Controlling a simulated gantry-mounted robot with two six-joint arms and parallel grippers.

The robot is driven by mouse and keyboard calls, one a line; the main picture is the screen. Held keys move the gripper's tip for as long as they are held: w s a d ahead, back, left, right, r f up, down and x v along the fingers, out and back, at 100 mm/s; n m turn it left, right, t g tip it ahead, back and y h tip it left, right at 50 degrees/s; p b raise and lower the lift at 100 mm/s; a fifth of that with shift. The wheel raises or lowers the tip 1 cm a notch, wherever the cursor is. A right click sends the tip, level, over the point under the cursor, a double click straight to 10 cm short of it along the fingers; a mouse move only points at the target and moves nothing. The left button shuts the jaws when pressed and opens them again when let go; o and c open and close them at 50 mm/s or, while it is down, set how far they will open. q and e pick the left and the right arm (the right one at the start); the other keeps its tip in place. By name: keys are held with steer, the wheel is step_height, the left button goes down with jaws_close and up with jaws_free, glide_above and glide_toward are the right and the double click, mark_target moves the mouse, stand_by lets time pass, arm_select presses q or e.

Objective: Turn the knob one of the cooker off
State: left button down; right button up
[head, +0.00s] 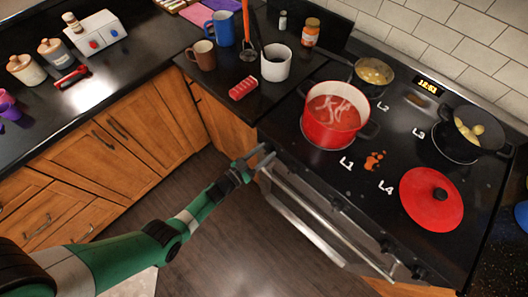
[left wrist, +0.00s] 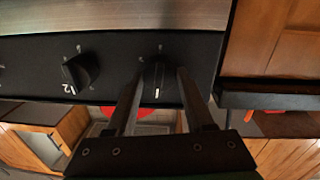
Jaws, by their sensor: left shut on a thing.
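The cooker (head: 395,135) stands at the right in the head view, with a row of knobs along its front edge. My left gripper (head: 262,161) is at the near left corner of that front. In the left wrist view, a black knob (left wrist: 157,76) with a white mark sits between the two fingers, and the gripper is shut on it. The mark points down in that view. A second black knob (left wrist: 80,70), with a white label, is to the left and untouched. The gripped knob is hidden in the head view. My right gripper is not in view.
A red pot (head: 333,125), a pan (head: 372,73), a dark pot (head: 470,137) and a red lid (head: 431,199) are on the cooktop. An oven handle (head: 300,218) runs below the knobs. The floor in front is clear.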

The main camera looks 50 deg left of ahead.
arm_select(q)
steer(key=shift+n, duration=0.6)
steer(key=shift+c, duration=1.4)
jaws_free()
steer(key=s+p, duration=0.3)
steer(key=s, duration=0.8)
steer(key=shift+s, duration=0.3)
